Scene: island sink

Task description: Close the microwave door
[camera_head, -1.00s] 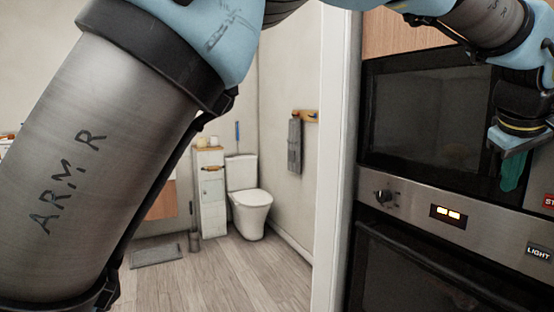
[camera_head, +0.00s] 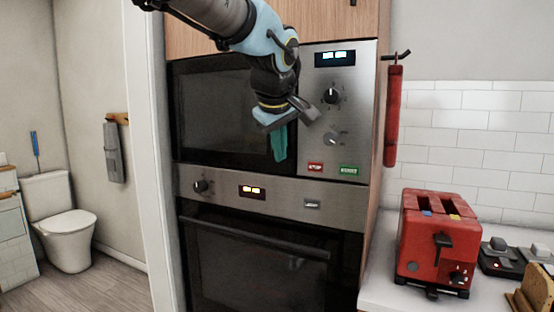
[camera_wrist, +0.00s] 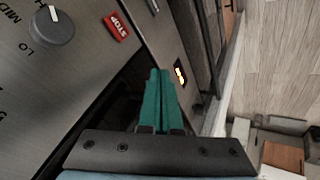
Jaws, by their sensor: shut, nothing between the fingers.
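The microwave (camera_head: 222,115) is built into a wooden cabinet, above an oven. Its dark glass door looks flush, or nearly flush, with the steel control panel (camera_head: 338,115); a small gap would be hard to tell. My gripper (camera_head: 280,145) is in front of the door's right edge, beside the panel, with its teal fingers pointing down. In the wrist view the fingers (camera_wrist: 160,100) are together with nothing between them. The panel's red stop button (camera_wrist: 117,27) and a knob (camera_wrist: 50,26) show to their left. Contact with the door cannot be told.
The oven (camera_head: 260,260) with its bar handle is below. A red toaster (camera_head: 436,243) stands on the white counter at right. Open floor (camera_head: 100,285) leads to a toilet (camera_head: 60,225) at left.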

